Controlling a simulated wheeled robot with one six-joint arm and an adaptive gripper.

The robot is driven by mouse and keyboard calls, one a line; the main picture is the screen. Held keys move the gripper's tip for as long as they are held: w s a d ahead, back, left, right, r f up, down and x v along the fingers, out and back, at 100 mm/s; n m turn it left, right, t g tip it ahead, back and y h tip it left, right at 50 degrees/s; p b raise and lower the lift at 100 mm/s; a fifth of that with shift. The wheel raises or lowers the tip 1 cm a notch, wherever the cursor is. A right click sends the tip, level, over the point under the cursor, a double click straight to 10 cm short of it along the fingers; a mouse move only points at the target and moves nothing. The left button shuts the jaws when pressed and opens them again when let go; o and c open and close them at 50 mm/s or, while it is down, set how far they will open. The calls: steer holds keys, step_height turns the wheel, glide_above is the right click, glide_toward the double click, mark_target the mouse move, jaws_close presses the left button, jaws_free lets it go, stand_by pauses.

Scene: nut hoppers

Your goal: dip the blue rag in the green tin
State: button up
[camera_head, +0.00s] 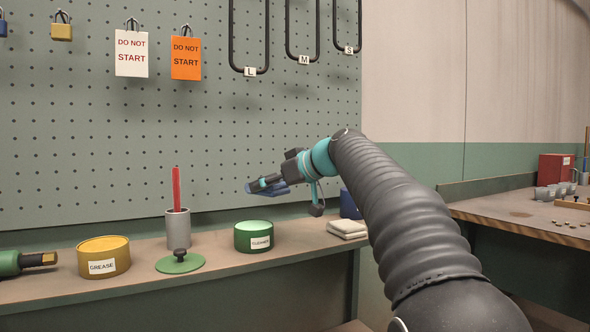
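The green tin (253,245), labelled "CLEANER", stands open on the bench, with a pale green surface showing at its top. My gripper (262,184) is in the air above the tin and slightly to its right. It is shut on the blue rag (281,190), a small dark blue piece that shows at the fingers. The rag is clear of the tin. A green lid (190,264) with a black knob lies on the bench to the left of the tin.
A yellow grease tin (104,262) and a grey cup (178,232) with a red stick stand to the left. Folded pale cloths (347,229) and a dark blue object (349,204) are to the right, partly behind my arm. A pegboard (120,130) rises behind.

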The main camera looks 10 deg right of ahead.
steer(key=s+a+n+g+y, duration=0.2)
steer(key=s+a+n+g, duration=0.1)
steer(key=shift+r, duration=0.3)
steer(key=shift+s+a+n+g+y, duration=0.25)
steer(key=shift+s+n+g+y, duration=0.05)
steer(key=shift+s+n+y, duration=0.1)
steer(key=b, duration=0.1)
glide_above(255, 225)
steer(key=shift+f, duration=2.1)
steer(key=shift+w+f+b, duration=0.1)
steer(key=shift+f+b, duration=0.75)
steer(key=shift+f, duration=0.05)
steer(key=shift+f+b, duration=0.65)
steer(key=shift+f, duration=0.05)
steer(key=shift+r, duration=0.15)
steer(key=shift+r+p, duration=1.8)
steer(key=shift+r, duration=1.75)
